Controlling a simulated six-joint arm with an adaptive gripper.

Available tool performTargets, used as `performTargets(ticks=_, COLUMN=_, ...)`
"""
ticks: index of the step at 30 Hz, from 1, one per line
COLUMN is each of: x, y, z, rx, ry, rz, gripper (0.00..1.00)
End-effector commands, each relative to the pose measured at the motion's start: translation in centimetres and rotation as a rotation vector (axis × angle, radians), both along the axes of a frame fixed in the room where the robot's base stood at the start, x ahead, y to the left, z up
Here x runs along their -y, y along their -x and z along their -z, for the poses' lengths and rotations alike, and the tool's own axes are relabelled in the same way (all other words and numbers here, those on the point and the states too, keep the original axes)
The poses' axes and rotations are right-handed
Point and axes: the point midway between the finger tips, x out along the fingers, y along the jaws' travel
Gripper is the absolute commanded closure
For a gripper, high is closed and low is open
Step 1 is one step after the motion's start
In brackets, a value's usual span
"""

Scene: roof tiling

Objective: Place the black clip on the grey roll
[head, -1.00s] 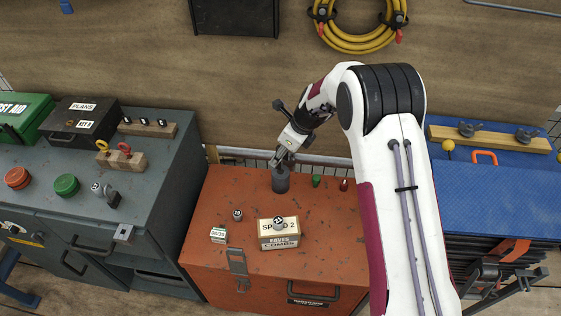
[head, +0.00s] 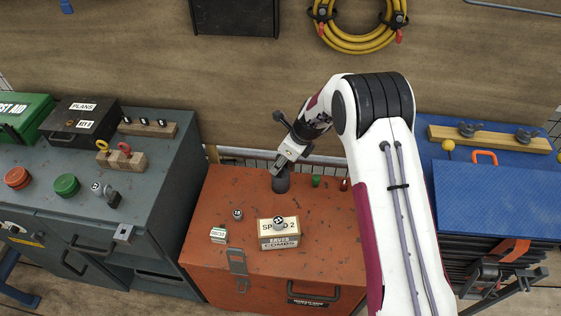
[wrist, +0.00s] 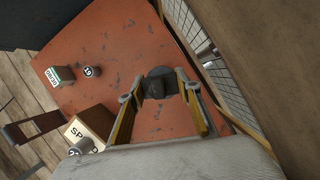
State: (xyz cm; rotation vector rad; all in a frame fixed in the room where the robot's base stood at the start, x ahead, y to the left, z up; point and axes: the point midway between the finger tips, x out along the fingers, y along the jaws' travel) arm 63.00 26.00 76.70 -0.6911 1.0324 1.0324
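The grey roll (head: 280,184) is a dark grey cylinder standing upright near the back edge of the red chest. My gripper (head: 279,169) is at its top and hides part of it. In the wrist view my gripper (wrist: 160,95) is open, its two yellow-sided fingers apart, with red chest lid showing between them. The dark roll (wrist: 164,73) lies at the fingertips, and a small dark piece (wrist: 153,89) shows in front of or on it. I cannot tell whether this piece is the black clip. Small black pieces (head: 144,121) sit on a wooden strip on the grey cabinet.
The red chest (head: 205,262) also carries a labelled box (head: 279,242), a small white-and-green block (head: 219,235), a numbered grey piece (head: 237,214), and small green (head: 316,181) and red (head: 344,184) pieces. A wire rack (head: 240,158) stands close behind the roll.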

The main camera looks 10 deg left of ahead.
Motion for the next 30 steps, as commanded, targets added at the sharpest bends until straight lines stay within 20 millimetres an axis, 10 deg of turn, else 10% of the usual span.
performTargets(ticks=30, x=1.4, y=0.5, z=-4.0, rx=0.003, ry=-0.001, rz=0.000, gripper=0.50)
